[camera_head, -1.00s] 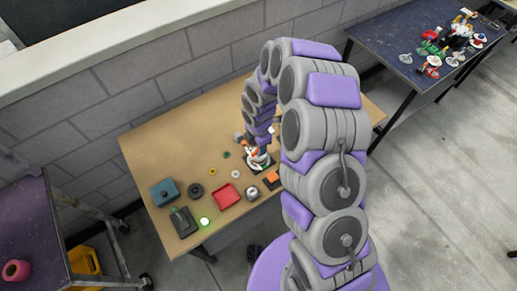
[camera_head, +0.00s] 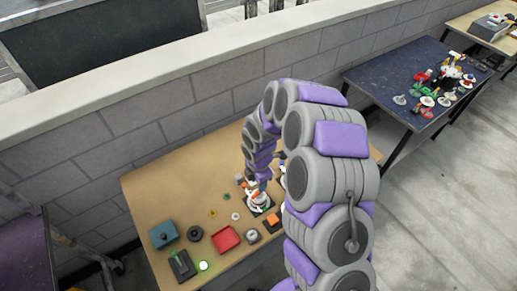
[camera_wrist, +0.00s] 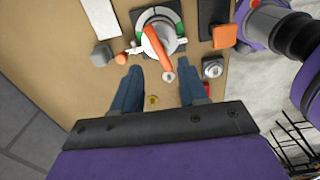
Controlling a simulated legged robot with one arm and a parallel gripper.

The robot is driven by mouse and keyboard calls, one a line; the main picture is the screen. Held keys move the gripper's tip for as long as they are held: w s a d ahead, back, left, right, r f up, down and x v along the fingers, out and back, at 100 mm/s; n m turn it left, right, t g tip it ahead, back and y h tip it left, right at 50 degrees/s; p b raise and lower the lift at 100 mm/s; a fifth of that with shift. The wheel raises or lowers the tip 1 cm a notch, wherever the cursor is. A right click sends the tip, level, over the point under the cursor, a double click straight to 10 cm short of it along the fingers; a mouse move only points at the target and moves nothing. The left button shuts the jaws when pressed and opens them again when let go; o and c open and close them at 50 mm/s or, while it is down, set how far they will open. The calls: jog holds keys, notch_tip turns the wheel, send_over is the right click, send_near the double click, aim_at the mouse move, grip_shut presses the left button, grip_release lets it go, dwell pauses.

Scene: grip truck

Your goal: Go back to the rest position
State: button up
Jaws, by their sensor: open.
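My gripper (camera_wrist: 160,80) shows in the wrist view as two blue fingers spread apart with nothing between them. It hangs above the wooden table (camera_head: 165,198). Beyond the fingertips in that view is a white round device with an orange lever (camera_wrist: 155,42) on a black and green plate. The gripper appears apart from it. In the head view the same device (camera_head: 258,199) stands near the end of my arm, which curves down over the table. The fingers are too small to make out there.
An orange block (camera_wrist: 225,36) is beside the device. A brick wall (camera_head: 110,150) stands behind; a dark table (camera_head: 375,78) is at right.

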jog(key=s+d+r+m+b, duration=0.2)
jog(key=s+d+r+m, duration=0.35)
jog(key=r, duration=0.25)
jog(key=s+d+r+m+b, duration=0.1)
jog(key=s+d+r+m, duration=0.3)
jog(key=s+r+m, duration=0.4)
jog(key=s+d+r+m+g+b, duration=0.1)
jog(key=s+d+r+m, duration=0.1)
jog(key=s+m, duration=0.3)
jog(key=s+d+r+m+b, duration=0.2)
jog(key=s+m, duration=0.4)
jog(key=s, duration=0.7)
jog(key=shift+s+d+r+g, duration=0.25)
jog(key=shift+d+r+g, duration=0.15)
jog(key=shift+r, duration=0.35)
